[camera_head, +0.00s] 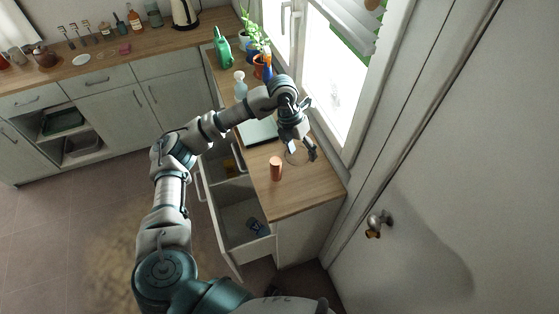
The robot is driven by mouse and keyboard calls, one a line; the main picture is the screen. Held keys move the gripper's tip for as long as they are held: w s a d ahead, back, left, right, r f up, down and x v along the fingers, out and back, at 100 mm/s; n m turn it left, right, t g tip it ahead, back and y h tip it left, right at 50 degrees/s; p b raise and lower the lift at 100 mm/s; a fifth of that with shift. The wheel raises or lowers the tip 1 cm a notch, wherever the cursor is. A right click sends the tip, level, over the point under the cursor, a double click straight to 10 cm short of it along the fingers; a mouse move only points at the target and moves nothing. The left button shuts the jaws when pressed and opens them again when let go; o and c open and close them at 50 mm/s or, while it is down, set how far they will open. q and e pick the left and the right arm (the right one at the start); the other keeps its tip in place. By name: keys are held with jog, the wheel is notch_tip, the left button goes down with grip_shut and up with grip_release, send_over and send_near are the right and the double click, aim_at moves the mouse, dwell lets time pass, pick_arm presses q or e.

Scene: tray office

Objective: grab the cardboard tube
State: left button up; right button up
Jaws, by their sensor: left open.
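A copper-brown cylinder (276,168), which looks like the cardboard tube, stands upright on the wooden counter near its front end. My left gripper (303,151) is open above the counter, to the upper right of the cylinder. A gap shows between the gripper and the cylinder, and they do not touch. My left arm comes in from the lower left and reaches over the open drawers. My right gripper is not in view.
A clear glass-like object (294,158) is partly hidden by my gripper. A pale flat board (257,131) lies behind on the counter. An open drawer (244,225) juts out below, holding a dark blue item (257,227). The window and wall bound the right side.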

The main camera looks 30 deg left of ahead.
aim_at(276, 161)
pick_arm(q)
jog(key=a+r+n+y, duration=0.2)
jog(key=a+r+y, duration=0.15)
jog(key=a, duration=0.45)
jog(key=f, duration=0.4)
jog(key=f+p, duration=0.1)
jog(key=f, duration=0.2)
jog(key=a+f, duration=0.1)
jog(key=f, duration=0.3)
jog(key=shift+w+f+p, duration=0.35)
jog(key=shift+w+p, duration=0.05)
notch_tip(276, 161, down, 5)
jog(key=shift+r+p, duration=0.1)
jog(key=shift+p, duration=0.65)
jog(key=shift+f, duration=0.35)
jog(key=shift+a, duration=0.15)
jog(key=c, duration=0.8)
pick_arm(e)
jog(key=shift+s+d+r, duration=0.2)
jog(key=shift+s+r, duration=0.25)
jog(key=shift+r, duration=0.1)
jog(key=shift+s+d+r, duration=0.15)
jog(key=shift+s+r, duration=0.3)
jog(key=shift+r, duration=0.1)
